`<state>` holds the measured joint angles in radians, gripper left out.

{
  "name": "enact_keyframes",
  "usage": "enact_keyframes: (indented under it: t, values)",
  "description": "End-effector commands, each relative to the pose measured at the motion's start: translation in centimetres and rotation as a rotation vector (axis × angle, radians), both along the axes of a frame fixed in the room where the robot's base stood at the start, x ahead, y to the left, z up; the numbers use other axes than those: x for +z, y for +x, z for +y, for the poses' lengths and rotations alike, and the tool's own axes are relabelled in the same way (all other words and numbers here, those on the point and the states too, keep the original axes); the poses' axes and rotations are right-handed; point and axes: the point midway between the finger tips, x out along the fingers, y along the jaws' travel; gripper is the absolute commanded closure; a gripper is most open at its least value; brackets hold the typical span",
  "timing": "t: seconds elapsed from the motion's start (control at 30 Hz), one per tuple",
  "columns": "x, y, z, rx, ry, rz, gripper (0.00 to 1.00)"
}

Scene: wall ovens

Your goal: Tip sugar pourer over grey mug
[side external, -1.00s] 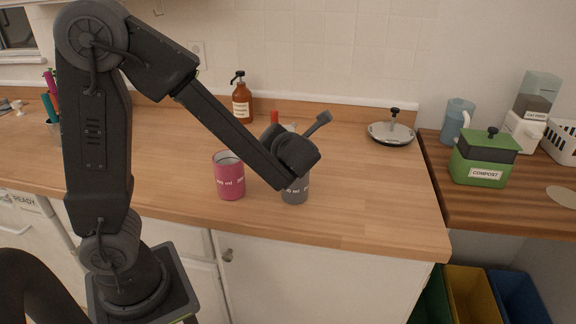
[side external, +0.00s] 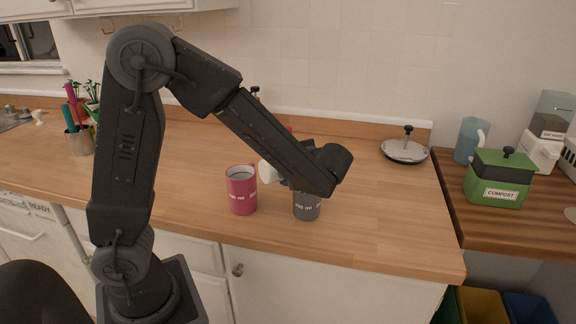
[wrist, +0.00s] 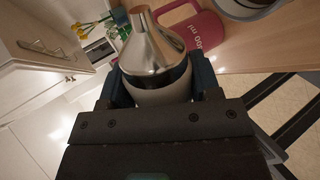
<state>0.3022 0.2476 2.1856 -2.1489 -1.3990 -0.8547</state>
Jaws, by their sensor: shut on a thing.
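The sugar pourer (wrist: 152,55), with a silver cone top and white body, is held between the fingers of my gripper (wrist: 160,82). In the wrist view it lies well tipped over, close to level, spout away from my gripper. In the side view a white part (side external: 268,172), probably the pourer, shows left of my wrist, which hides the rest. The grey mug (side external: 307,207) stands upright on the counter just below my wrist. A round rim (wrist: 250,6), probably the grey mug, is cut off at the wrist view's top right. No falling sugar is visible.
A pink mug (side external: 241,192) stands on the wooden counter (side external: 380,225) left of the grey mug, close to the pourer. A pan lid (side external: 404,151) lies at the back right. A green compost bin (side external: 497,178) stands farther right. The counter's front right is clear.

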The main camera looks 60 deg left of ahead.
Motion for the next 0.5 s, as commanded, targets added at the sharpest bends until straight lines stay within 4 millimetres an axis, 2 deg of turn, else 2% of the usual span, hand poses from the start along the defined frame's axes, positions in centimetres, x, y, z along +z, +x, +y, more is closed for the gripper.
enact_keyframes:
  t: [0.33, 0.5]
  values:
    - [0.59, 0.51, 0.02, 0.001, -0.007, 0.354, 0.72]
    - [0.36, 0.19, 0.04, -0.003, -0.002, 0.161, 0.72]
